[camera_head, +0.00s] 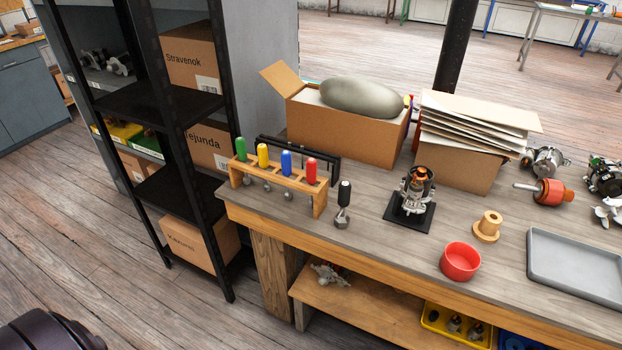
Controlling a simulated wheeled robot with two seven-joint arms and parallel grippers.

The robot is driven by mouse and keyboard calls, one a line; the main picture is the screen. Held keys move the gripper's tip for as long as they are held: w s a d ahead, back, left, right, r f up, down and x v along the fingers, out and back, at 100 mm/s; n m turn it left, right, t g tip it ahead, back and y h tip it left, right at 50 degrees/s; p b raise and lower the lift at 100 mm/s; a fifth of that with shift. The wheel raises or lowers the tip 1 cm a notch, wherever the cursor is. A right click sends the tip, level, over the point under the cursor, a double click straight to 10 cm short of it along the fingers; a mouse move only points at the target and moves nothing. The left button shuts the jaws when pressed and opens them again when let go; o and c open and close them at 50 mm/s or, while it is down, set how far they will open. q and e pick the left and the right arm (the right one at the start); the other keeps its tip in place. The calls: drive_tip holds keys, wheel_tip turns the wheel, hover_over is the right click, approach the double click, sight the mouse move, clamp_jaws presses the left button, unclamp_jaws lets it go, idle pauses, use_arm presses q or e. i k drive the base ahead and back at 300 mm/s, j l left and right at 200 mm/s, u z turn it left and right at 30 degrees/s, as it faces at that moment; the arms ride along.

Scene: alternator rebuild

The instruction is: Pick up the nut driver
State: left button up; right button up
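A wooden rack (268,183) stands at the left end of the workbench. It holds upright tools with a green handle (241,149), a yellow handle (263,155), a blue handle (286,163) and a red handle (311,171). Their shafts show below the rack's top bar. A black-handled tool (344,193) stands upright just right of the rack, with a metal piece (342,221) at its foot. I cannot tell for certain which of these is the nut driver. Neither of my grippers is in view.
Behind the rack is an open carton (340,137) with a grey bag. An alternator part stands on a black base (409,213). A red cup (460,260), a brass-coloured part (487,227) and a grey tray (580,268) are right. Black shelving (178,105) stands left of the bench.

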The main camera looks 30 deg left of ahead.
sight(311, 165)
drive_tip(key=j+u, duration=0.35)
drive_tip(key=i+j+u, duration=0.1)
drive_tip(key=j+u, duration=0.25)
drive_tip(key=i+j+u, duration=0.15)
drive_tip(key=j+u, duration=0.15)
drive_tip(key=j, duration=0.1)
